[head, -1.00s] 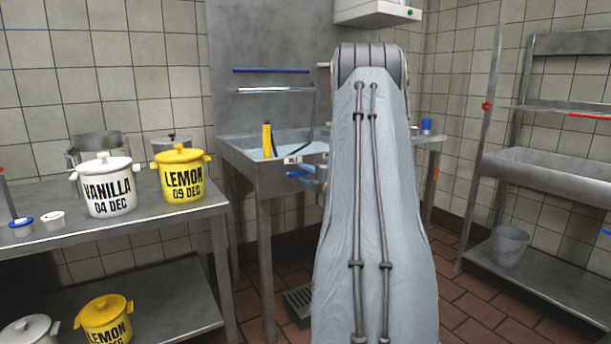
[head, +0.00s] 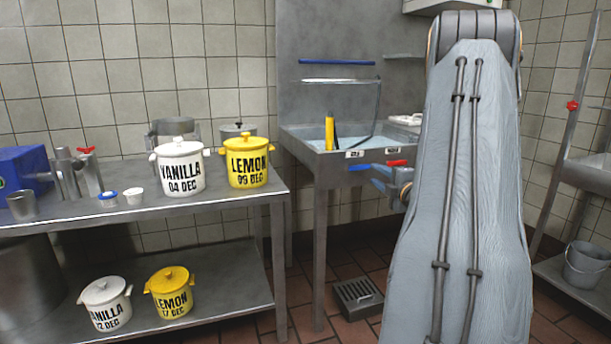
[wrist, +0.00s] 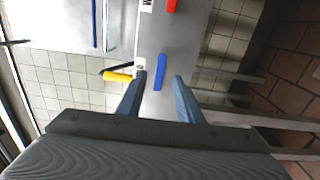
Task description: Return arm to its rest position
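My arm (head: 460,200) rises through the right half of the head view and hides part of the wall and the floor behind it. My gripper (wrist: 160,78) shows in the wrist view with its two blue-grey fingers apart and nothing held between them.
A steel table (head: 130,220) at left bears a white VANILLA pot (head: 180,170), a yellow LEMON pot (head: 248,163) and a blue box (head: 22,170). Two more pots stand on its lower shelf. A yellow bottle (head: 329,130) stands at the sink. A bucket (head: 587,265) sits at right.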

